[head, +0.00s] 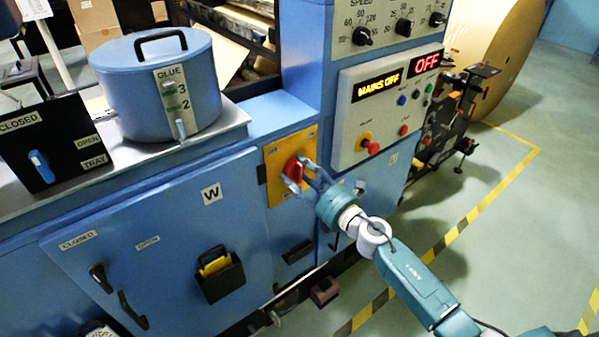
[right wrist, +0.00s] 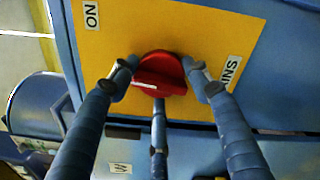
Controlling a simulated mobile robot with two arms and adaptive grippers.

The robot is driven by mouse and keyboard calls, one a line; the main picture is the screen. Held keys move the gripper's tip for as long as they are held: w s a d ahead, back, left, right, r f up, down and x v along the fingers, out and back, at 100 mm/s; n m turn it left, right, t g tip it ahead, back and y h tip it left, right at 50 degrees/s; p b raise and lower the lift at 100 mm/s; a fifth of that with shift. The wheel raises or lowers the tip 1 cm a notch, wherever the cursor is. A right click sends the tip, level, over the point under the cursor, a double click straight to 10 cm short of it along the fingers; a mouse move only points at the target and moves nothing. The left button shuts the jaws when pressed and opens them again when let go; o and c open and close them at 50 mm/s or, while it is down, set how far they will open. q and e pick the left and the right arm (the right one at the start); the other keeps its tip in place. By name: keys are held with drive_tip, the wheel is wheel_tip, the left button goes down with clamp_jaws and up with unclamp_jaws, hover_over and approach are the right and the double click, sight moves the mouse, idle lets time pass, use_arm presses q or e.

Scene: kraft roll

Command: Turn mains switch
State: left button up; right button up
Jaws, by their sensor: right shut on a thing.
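The mains switch is a red rotary knob (head: 292,168) on a yellow plate (head: 271,185) on the blue machine front. In the right wrist view, the red knob (right wrist: 160,72) sits on the yellow plate (right wrist: 190,30), with an "ON" label and a partly hidden label ending in "INS". My right gripper (head: 304,174) is at the knob, and its blue fingers (right wrist: 160,80) are closed around it from both sides, with a third finger below. The display (head: 376,86) above reads "MAINS OFF", and a red display (head: 426,63) reads "OFF". My left gripper is not in view.
The control panel (head: 350,150) with a red button (head: 372,148) is just right of the knob. A blue glue pot (head: 130,90) stands on the ledge at left. A large kraft roll (head: 500,50) is at back right. Green floor at right is open.

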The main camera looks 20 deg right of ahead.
drive_tip(key=m, duration=0.2)
drive_tip(key=r+m, duration=0.1)
drive_tip(key=shift+w+d+m+p, duration=0.25)
drive_tip(key=shift+d+m+p, duration=0.1)
drive_tip(key=shift+m+p, duration=0.05)
drive_tip(key=shift+f+m+p, duration=0.1)
drive_tip(key=shift+m+p, duration=0.25)
drive_tip(key=shift+m, duration=1.45)
drive_tip(key=shift+f, duration=0.1)
drive_tip(key=o, duration=1.2)
drive_tip(key=shift+d, duration=0.1)
drive_tip(key=shift+c, duration=0.2)
drive_tip(key=v, duration=1.2)
drive_tip(key=shift+f, duration=0.2)
